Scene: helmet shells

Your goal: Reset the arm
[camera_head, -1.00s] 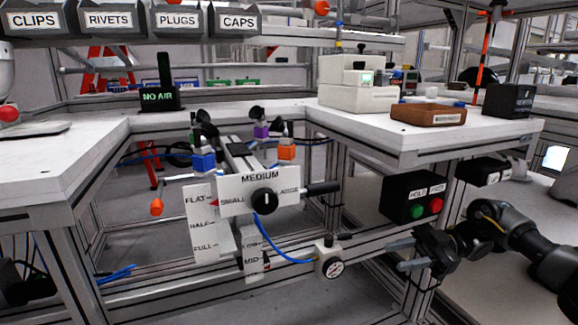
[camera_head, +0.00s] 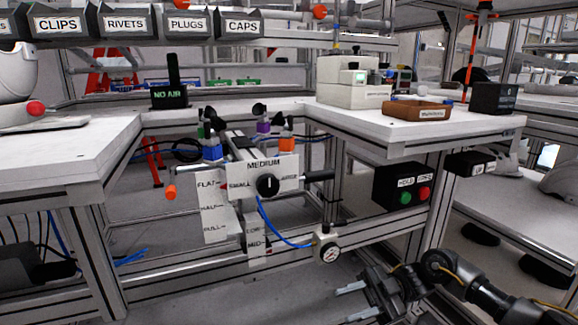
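My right gripper (camera_head: 355,302) is at the bottom right of the head view, its arm (camera_head: 490,296) coming in from the lower right. Its two grey fingers point left and stand apart with nothing between them. My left gripper is not in view.
A fixture with a MEDIUM dial plate (camera_head: 262,180) and black knob stands centre. A black box (camera_head: 402,185) with green and red buttons hangs under the right worktop (camera_head: 420,132). The left worktop (camera_head: 65,150) has a white device. Open floor lies below the gauge.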

